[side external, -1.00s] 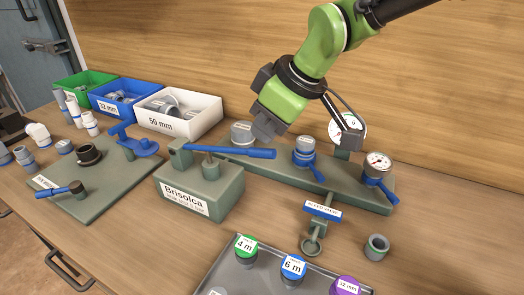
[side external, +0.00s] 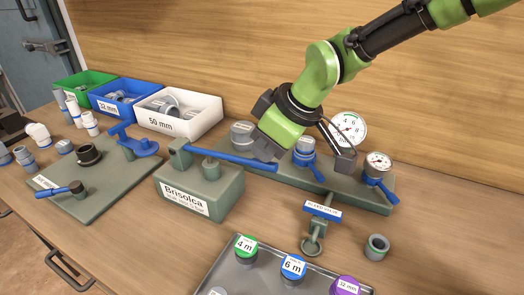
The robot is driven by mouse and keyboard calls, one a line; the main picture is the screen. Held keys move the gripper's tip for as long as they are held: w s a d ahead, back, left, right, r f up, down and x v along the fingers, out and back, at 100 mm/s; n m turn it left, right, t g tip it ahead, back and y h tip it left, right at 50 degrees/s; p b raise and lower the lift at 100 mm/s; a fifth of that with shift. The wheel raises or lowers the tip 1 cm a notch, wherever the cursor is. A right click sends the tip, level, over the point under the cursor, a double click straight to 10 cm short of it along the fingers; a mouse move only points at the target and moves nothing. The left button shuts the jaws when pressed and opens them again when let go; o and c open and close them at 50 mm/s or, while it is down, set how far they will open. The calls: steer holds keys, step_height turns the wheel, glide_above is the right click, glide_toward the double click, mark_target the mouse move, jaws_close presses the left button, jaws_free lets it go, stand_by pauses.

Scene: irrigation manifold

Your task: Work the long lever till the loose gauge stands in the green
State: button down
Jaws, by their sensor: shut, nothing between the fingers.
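The long blue lever (side external: 228,158) is on the grey-green pump block labelled Brisolca (side external: 200,188). It slopes down to the right from its pivot post. My gripper (side external: 265,150) is shut and empty, right over the lever's free end; it looks to touch the lever from above. A large white dial gauge (side external: 348,127) stands behind the long base plate, partly covered by my gripper's bracket. A smaller gauge (side external: 378,161) stands on the plate's right end. Both needles are too small to read, and I cannot tell which gauge is the loose one.
The base plate (side external: 340,190) also carries a grey cap (side external: 242,133) and a blue-handled valve (side external: 306,156). A blue-labelled clamp (side external: 322,212), a loose grey fitting (side external: 377,246) and a tray (side external: 222,272) of coloured caps are in front. Bins (side external: 178,115) stand at back left.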

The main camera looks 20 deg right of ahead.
steer(key=shift+f, duration=1.55)
steer(key=shift+r, duration=4.6)
step_height(320, 180, up, 4)
steer(key=shift+f, duration=3.15)
steer(key=shift+f, duration=3.4)
steer(key=shift+r, duration=4.55)
